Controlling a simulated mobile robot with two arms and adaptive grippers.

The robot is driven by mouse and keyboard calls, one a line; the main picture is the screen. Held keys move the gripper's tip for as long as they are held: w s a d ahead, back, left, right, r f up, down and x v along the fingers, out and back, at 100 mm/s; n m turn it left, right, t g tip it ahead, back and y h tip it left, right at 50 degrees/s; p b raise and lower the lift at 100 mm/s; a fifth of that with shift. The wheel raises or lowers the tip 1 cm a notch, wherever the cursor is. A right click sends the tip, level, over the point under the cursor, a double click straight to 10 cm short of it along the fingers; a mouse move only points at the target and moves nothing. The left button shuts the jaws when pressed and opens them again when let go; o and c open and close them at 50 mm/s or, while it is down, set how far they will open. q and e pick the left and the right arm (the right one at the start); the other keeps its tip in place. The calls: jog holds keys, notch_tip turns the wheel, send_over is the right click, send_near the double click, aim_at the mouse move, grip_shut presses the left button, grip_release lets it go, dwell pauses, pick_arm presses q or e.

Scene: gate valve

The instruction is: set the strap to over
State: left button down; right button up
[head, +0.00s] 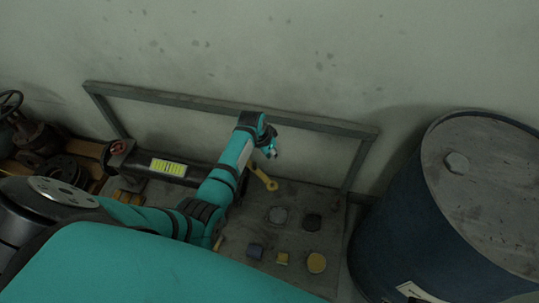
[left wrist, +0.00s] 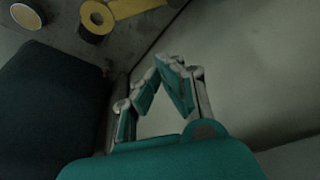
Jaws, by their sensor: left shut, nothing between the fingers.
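I cannot pick out a strap with certainty in either view. A yellow ring-ended piece (head: 264,179) sticks out to the right from behind my left arm, over the bench. It also shows at the top of the left wrist view (left wrist: 97,17). My left gripper (head: 272,152) is above this piece, near the back rail, and apart from it. In the left wrist view its fingertips (left wrist: 164,66) come together with nothing between them. A dark cylinder (head: 143,164) with a yellow label lies on the bench, its right end hidden by my arm. My right gripper is out of view.
A grey rail frame (head: 170,98) runs along the back of the bench (head: 325,225). Discs (head: 316,262) and small blocks (head: 255,251) lie at the front right. A blue drum (head: 392,225) stands at the right, and rusty valve parts (head: 38,138) lie at the left.

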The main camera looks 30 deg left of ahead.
pick_arm(q)
notch_tip(320, 180, down, 7)
jog(key=s+b, duration=0.1)
jog(key=b, duration=0.2)
jog(key=shift+s+a+f, duration=0.15)
jog(key=shift+s+a, duration=0.05)
jog(key=shift+s, duration=0.05)
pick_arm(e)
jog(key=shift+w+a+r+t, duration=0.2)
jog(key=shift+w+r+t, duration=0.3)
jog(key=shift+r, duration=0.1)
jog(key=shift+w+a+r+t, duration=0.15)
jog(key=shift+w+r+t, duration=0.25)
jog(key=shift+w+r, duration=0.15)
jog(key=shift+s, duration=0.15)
